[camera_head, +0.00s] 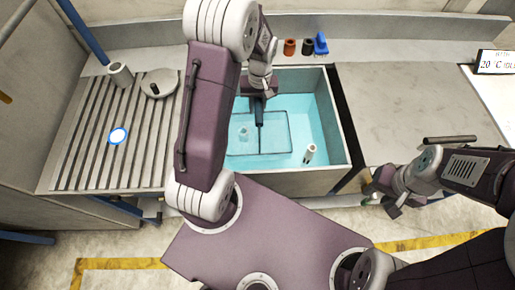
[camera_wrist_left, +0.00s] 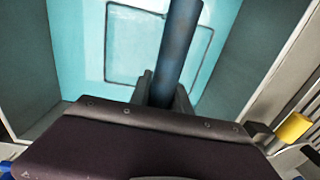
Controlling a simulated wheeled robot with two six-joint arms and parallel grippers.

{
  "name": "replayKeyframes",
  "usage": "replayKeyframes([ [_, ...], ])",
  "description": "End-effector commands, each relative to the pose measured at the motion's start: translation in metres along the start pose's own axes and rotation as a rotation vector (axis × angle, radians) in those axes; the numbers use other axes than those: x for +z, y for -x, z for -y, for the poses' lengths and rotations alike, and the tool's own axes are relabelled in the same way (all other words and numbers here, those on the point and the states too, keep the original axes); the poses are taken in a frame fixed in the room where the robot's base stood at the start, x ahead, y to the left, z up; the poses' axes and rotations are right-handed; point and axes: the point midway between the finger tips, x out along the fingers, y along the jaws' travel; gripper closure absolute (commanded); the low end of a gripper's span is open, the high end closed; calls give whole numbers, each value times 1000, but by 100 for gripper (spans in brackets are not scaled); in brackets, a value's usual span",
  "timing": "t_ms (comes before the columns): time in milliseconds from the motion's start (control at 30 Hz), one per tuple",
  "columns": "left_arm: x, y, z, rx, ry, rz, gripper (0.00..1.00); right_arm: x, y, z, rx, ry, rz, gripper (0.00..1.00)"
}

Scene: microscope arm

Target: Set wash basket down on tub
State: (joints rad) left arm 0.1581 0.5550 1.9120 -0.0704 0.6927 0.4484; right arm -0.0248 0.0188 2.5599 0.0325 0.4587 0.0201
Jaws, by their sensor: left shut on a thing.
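The tub (camera_head: 343,135) is a grey-walled sink with clear turquoise liquid, in the middle of the head view. The wash basket appears as a thin dark rectangular outline (camera_head: 288,149) inside the tub; it also shows in the left wrist view (camera_wrist_left: 107,45). How high it sits over the tub floor I cannot tell. My left gripper (camera_head: 259,97) is over the tub, shut on an upright dark blue-grey rod, which seems to be the basket's handle (camera_wrist_left: 178,45). My right gripper (camera_head: 388,191) is outside the tub at its front right; its finger gap is unclear.
A ribbed drainboard (camera_head: 85,150) with a round white-blue disc (camera_head: 118,136) lies left of the tub. A small white cylinder (camera_head: 310,154) is in the tub's front right. Small containers (camera_head: 290,47) stand behind. The right counter (camera_head: 410,90) is mostly clear.

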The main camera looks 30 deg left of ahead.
Motion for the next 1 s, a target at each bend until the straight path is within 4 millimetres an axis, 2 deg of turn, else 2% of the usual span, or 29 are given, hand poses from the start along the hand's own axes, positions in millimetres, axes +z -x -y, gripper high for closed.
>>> replayKeyframes([
  [33, 1, 12, 0, -5, -2, 3, 100, -2, 21, 0, 0, 0, 0, 64],
  [100, 1, 9, 0, -10, -3, 1, 100, -3, 28, 0, 0, 0, 0, 64],
  [300, 1, -1, 0, -12, -2, -1, 100, -3, 27, 0, 0, 0, 0, 64],
  [600, 2, -51, -2, -13, -3, 0, 100, -3, 28, 0, 0, 0, 0, 64],
  [833, 1, -63, -3, -12, -2, -1, 100, -3, 28, 0, 0, 0, 0, 64],
  [1000, 2, -91, -4, -13, -2, 1, 100, -3, 30, 1, 0, 0, 0, 64],
])
